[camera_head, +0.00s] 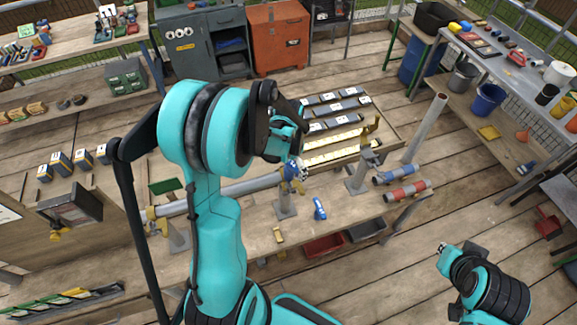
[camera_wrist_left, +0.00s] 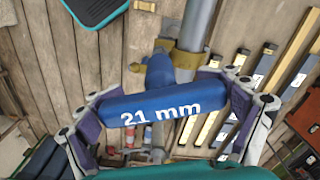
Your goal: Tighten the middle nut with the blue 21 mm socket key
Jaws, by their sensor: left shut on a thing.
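My left gripper (camera_head: 288,147) is shut on the blue key (camera_wrist_left: 150,108), marked "21 mm". In the left wrist view the gripper (camera_wrist_left: 168,112) spans the key's handle, and the stem points toward a brass-coloured clamp (camera_wrist_left: 186,58) on a grey pipe (camera_wrist_left: 200,22). The stem's end is beside the clamp; whether it touches a nut is hidden. In the head view the pipe (camera_head: 248,184) lies along the bench, with the middle clamp stand (camera_head: 285,207) below the gripper. The middle nut cannot be made out. My right gripper (camera_head: 450,256) is low at the right, its fingers unclear.
Another blue tool (camera_head: 320,209) lies on the bench, right of the middle stand. An open, empty-looking stand (camera_head: 362,178) is farther right, near blue-banded and red-banded pipes (camera_head: 407,191). Long dark and pale bars (camera_head: 335,125) lie behind.

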